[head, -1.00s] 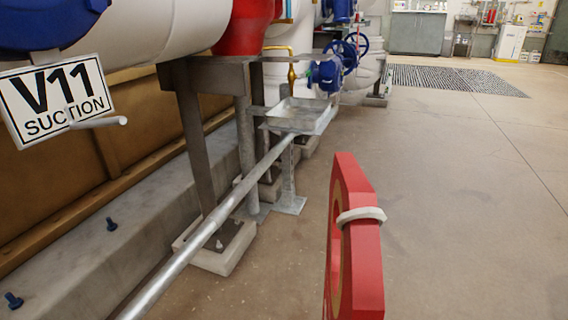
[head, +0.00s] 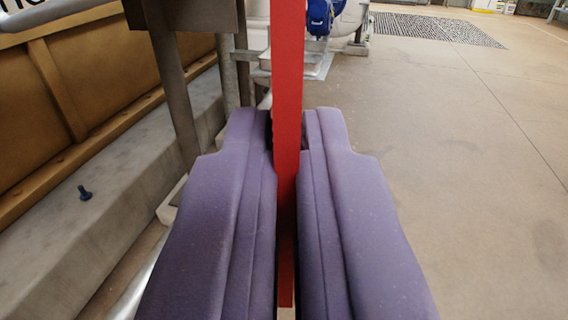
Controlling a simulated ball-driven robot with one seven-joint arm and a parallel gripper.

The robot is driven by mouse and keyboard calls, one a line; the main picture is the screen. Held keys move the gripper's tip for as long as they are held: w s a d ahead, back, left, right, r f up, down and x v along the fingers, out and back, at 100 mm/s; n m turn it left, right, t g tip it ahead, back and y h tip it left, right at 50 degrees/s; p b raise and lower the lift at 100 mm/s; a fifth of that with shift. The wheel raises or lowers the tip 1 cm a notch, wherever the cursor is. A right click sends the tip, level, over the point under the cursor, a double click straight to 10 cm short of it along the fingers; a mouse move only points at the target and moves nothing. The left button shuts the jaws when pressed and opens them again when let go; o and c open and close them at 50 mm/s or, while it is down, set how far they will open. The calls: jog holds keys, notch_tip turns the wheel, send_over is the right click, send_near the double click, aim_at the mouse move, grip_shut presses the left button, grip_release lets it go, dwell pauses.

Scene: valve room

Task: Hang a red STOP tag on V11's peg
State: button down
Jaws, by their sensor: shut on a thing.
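My gripper (head: 290,150) fills the lower middle of the view, its two purple-grey fingers shut on a red tag (head: 288,60). The tag is upright and seen edge-on as a narrow red strip. It rises above the fingers past the top of the picture, and its lower end shows between them. Its face, lettering and hole are not visible. V11's peg is not in view.
A grey steel support (head: 178,85) stands close left of my gripper. The floor (head: 470,190) on the right is clear, with a grating (head: 435,28) beyond.

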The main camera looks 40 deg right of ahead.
jog(key=shift+w+a+f, duration=0.1)
jog(key=shift+w+a, duration=0.6)
jog(key=shift+w, duration=0.2)
jog(key=shift+w+a+f+b, duration=0.1)
jog(key=shift+w+a+b, duration=0.2)
jog(key=shift+b, duration=0.25)
dwell(0.4)
jog(key=shift+w+a, duration=0.5)
jog(key=shift+w, duration=0.1)
jog(key=shift+w+a, duration=0.1)
jog(key=shift+w+a, duration=0.45)
jog(key=shift+w, duration=0.15)
dwell(0.5)
jog(key=shift+w+a+f, duration=0.1)
jog(key=shift+w+f, duration=0.05)
jog(key=shift+w+a+f, duration=0.15)
jog(key=shift+f, duration=0.05)
